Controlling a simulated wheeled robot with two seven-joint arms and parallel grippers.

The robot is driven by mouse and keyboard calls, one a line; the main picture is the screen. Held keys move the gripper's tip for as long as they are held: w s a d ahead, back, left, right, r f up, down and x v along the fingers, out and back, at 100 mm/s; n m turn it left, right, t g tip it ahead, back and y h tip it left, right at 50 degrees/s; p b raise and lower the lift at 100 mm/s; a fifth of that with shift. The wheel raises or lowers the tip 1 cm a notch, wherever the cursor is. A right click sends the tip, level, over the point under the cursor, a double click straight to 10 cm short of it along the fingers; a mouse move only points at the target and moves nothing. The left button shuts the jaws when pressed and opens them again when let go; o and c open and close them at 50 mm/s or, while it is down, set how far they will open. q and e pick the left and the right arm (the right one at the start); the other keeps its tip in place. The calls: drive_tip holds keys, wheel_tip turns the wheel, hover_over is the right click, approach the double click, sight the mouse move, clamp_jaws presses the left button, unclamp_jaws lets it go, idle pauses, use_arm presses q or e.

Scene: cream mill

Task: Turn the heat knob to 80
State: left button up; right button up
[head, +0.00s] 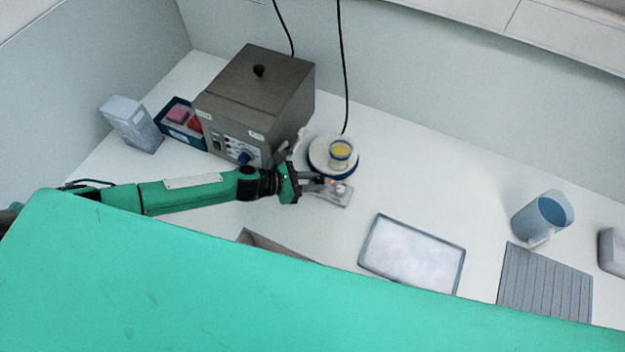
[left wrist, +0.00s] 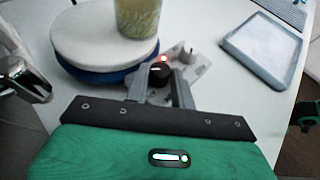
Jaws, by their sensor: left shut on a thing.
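The heater has a round white plate (head: 322,150) over a blue base, with a glass of yellow contents (head: 341,153) on it; the plate (left wrist: 85,38) and glass (left wrist: 137,14) also show in the left wrist view. Its control panel (head: 338,198) sticks out in front. A black knob (left wrist: 159,72) with a pale pointer mark is on the panel, beside a lit red lamp (left wrist: 163,58) and a pale grey knob (left wrist: 188,55). My left gripper (head: 327,184) is shut on the black knob, one finger on each side. I cannot read any scale. My right gripper is out of view.
A grey box with dials (head: 255,95) stands behind my left arm. A metal part (left wrist: 22,82) is close at left in the wrist view. A pale framed tray (head: 412,253), a blue jug (head: 542,216) and a ribbed mat (head: 545,285) are to the right. The table behind the tray is clear.

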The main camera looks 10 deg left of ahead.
use_arm(q)
drive_tip(key=shift+w+r, duration=0.1)
drive_tip(key=o, duration=1)
drive_tip(key=shift+s+a+b, duration=0.35)
drive_tip(key=shift+a, duration=0.2)
drive_tip(key=b+v, duration=0.4)
drive_tip(key=v, duration=0.7)
drive_tip(key=shift+b+v, duration=0.35)
drive_tip(key=shift+v, duration=0.4)
drive_tip(key=shift+r, duration=0.2)
